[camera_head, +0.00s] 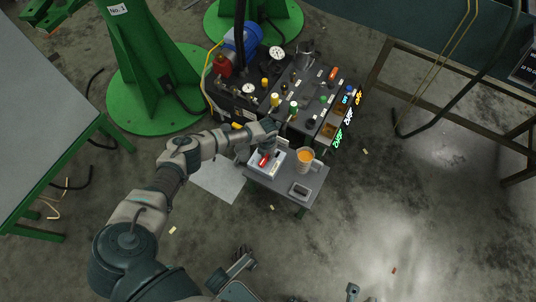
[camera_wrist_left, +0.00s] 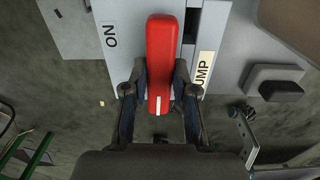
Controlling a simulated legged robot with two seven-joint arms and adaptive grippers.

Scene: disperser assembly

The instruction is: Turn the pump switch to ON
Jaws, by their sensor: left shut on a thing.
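The pump switch is a red handle (camera_wrist_left: 160,65) with a white stripe near its lower end, on a pale box (camera_wrist_left: 115,15). In the left wrist view the handle stands upright in the picture, with the ON label (camera_wrist_left: 111,36) to its left and a partly covered PUMP label (camera_wrist_left: 205,72) to its right. In the head view the red handle (camera_head: 265,160) shows on the white box (camera_head: 268,170) on a small grey table. My left gripper (camera_wrist_left: 160,92) is shut on the handle, one finger on each side.
Behind is a dark control panel (camera_head: 300,95) with gauges, knobs and lit displays. Green stands are at the back left.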

